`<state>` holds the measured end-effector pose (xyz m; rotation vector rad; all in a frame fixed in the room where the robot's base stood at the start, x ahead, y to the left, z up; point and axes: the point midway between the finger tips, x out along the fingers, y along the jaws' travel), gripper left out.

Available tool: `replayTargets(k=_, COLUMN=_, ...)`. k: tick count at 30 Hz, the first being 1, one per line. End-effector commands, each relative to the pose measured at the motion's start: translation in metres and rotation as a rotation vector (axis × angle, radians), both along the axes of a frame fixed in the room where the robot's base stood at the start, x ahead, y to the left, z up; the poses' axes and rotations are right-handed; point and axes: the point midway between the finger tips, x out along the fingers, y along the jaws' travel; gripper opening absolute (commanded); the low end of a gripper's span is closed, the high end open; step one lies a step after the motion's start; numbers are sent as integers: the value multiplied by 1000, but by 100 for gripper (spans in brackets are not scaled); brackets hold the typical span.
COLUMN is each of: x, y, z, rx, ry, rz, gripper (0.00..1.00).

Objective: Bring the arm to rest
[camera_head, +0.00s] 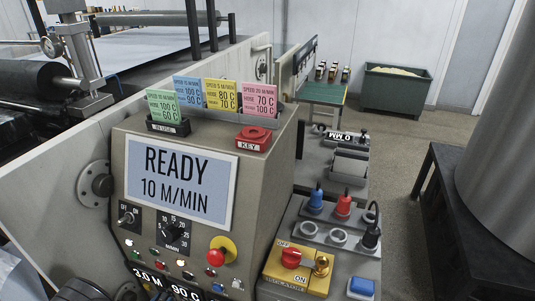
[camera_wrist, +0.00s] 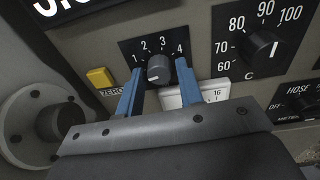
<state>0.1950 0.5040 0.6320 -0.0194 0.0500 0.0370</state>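My gripper (camera_wrist: 159,68) shows in the wrist view with two blue fingers spread apart and nothing held. A small grey knob (camera_wrist: 159,69) on a black plate numbered 1 to 4 appears between the fingertips, with a visible gap on each side. I cannot tell how far the fingertips stand from the panel. In the head view the control console (camera_head: 280,140) stands in the middle, and its display (camera_head: 180,183) reads READY 10 M/MIN. My gripper cannot be made out clearly in the head view.
Near my gripper are a yellow ZERO button (camera_wrist: 100,78), a temperature knob (camera_wrist: 263,46) and a round flange (camera_wrist: 45,122). Coloured cards (camera_head: 221,94) stand on the console. The yellow isolator switch (camera_head: 297,269) and coloured plugs (camera_head: 343,206) are at right.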

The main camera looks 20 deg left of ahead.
Motion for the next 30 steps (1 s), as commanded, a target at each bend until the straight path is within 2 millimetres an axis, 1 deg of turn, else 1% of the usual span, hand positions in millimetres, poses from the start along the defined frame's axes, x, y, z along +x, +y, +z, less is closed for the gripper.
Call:
replayTargets(k=9, x=0, y=0, z=0, rx=238, ry=0, rz=0, gripper=34)
replayTargets(k=15, x=0, y=0, z=0, rx=330, ry=-1, rz=0, gripper=34)
replayTargets(k=21, x=0, y=0, z=0, rx=359, ry=-1, rz=-1, gripper=34)
replayTargets(k=30, x=0, y=0, z=0, rx=355, ry=0, rz=-1, gripper=34)
